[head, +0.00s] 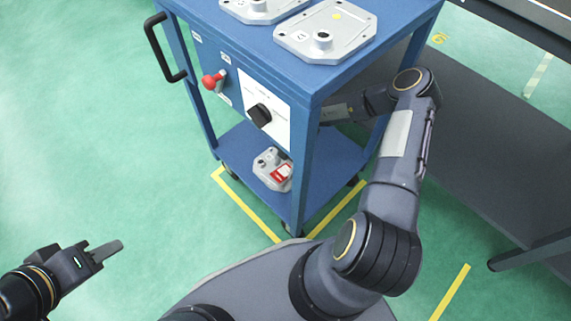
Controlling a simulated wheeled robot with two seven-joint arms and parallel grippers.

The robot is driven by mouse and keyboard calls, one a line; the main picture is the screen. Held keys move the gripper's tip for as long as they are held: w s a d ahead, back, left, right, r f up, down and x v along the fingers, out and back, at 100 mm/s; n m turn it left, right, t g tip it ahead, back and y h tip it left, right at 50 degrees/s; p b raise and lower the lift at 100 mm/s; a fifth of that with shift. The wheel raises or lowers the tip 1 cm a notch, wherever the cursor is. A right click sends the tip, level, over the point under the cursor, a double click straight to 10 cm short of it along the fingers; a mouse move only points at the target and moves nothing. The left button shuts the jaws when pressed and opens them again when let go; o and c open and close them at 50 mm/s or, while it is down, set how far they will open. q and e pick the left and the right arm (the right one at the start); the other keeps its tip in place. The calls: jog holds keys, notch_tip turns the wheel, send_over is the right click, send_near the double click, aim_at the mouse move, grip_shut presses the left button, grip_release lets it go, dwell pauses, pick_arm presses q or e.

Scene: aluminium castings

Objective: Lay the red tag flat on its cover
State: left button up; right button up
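A red tag (282,172) with a white patch is at a grey cast cover (264,164) on the lower shelf of the blue cart. It overlaps the cover's right part; I cannot tell whether it lies fully flat. My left gripper (108,250) is at the lower left over the green floor, well away from the cart and holding nothing that I can see. Its finger gap is unclear. My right arm reaches behind the cart's front right post, and its wrist shows between top and shelf. The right gripper's fingers are hidden behind the cart's panel and post.
The blue cart (307,88) carries more grey castings (325,32) on top. Its front has a red-knobbed lever (212,80), a black knob (260,115) and a black handle (160,50). A dark table (490,135) stands at right. Floor at left is clear.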

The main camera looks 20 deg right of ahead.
jog(key=o, duration=0.4)
jog(key=p+v, duration=0.3)
jog(key=v, duration=0.4)
jog(key=shift+d+r+p, duration=0.15)
jog(key=shift+r+p, duration=0.2)
dwell(0.4)
